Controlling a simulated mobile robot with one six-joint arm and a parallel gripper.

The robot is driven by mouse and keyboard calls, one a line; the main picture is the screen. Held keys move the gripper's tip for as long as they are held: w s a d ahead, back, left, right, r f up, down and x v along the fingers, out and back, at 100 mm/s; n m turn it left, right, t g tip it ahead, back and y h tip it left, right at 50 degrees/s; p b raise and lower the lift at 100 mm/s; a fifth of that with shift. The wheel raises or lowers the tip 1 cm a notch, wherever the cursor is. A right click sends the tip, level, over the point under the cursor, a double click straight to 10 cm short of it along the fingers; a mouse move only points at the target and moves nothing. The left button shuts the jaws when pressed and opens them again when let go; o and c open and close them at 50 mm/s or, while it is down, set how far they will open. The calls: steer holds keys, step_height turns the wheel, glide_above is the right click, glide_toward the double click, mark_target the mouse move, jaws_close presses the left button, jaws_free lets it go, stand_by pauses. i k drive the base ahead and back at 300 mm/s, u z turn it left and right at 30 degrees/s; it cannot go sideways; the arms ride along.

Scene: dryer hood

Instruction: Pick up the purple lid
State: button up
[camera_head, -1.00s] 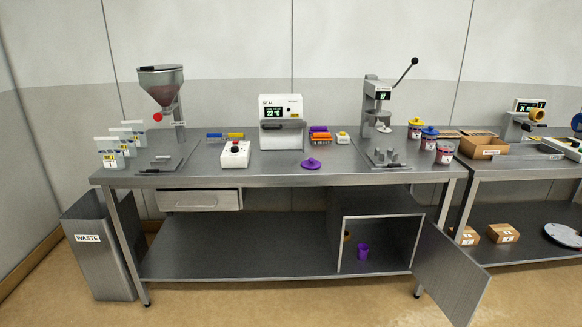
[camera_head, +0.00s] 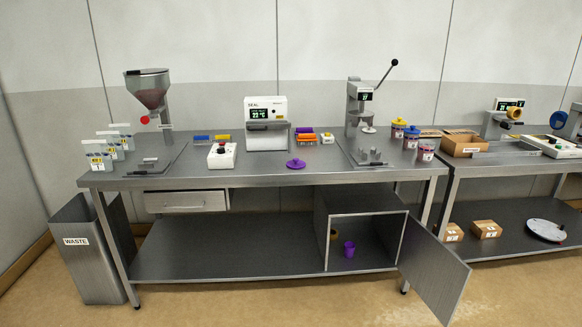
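The purple lid (camera_head: 296,164) lies on the steel workbench (camera_head: 240,178) near its front edge, in front of the SEAL machine (camera_head: 266,124). It is a round disc with a small knob on top, and nothing covers it. A purple cup (camera_head: 349,249) stands in the open cabinet below the bench. My gripper is not in view.
A white box with a red button (camera_head: 222,155) stands left of the lid. A lever press (camera_head: 362,110) stands to the right, a hopper (camera_head: 148,90) to the left. The cabinet door (camera_head: 433,275) hangs open into the floor space. Bench room around the lid is clear.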

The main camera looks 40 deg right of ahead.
mark_target(296, 164)
steer(key=z, duration=0.05)
steer(key=i, duration=1)
